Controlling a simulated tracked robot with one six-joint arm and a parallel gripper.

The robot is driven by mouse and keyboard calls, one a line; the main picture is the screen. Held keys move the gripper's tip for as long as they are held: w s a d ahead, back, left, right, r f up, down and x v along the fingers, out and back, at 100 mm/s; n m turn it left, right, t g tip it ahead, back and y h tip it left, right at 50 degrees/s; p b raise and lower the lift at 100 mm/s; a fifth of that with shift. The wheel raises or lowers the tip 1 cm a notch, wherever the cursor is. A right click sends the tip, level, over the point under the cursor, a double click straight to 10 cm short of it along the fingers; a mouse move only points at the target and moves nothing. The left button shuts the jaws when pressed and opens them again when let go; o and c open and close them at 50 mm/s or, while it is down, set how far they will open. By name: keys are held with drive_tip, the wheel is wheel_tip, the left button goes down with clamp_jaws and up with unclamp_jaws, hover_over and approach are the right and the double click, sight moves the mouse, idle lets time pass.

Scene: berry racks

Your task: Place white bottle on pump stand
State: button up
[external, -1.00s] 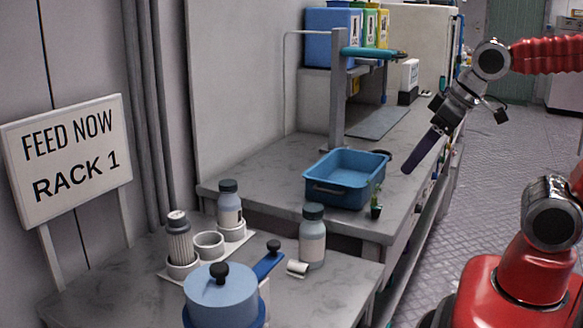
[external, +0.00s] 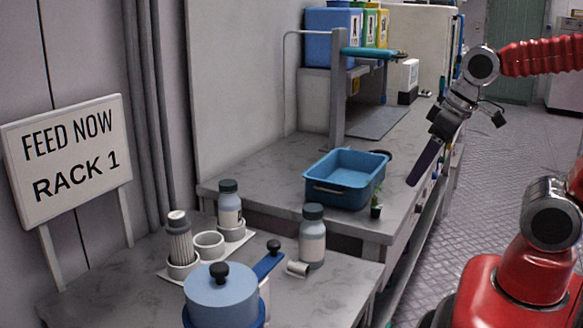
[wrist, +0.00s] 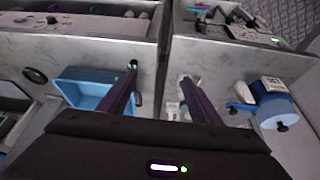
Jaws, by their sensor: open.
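A white bottle with a grey cap (external: 312,240) stands upright on the near counter, beside a small white cylinder (external: 297,269). The likely pump stand is a white base with round holders (external: 208,245); its middle holder is empty. A second capped bottle (external: 229,204) stands in its right holder and a ribbed grey piece (external: 180,238) in its left one. My gripper (external: 412,184) hangs over the aisle side of the far counter, apart from the bottles. In the wrist view its two dark fingers (wrist: 158,75) are spread and nothing shows held between them.
A blue tray (external: 323,191) and a small green plant (external: 376,205) sit near the far counter's front edge. A blue lidded pot (external: 218,292) with a blue handle stands in front of the holders. A grey post with a shelf (external: 338,95) rises behind the tray.

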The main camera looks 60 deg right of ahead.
drive_tip(key=w+d+f+n+t+h, duration=0.3)
drive_tip(key=w+d+f+t+h, duration=0.1)
drive_tip(key=w+d, duration=0.85)
drive_tip(key=n+y, duration=0.5)
drive_tip(key=y, duration=0.5)
approach(316, 208)
drive_tip(key=shift+w+a+f+m, duration=0.15)
drive_tip(key=shift+w+f+m, duration=0.15)
drive_tip(key=shift+f, duration=0.15)
drive_tip(key=shift+w, duration=0.1)
drive_tip(key=shift+x, duration=4.25)
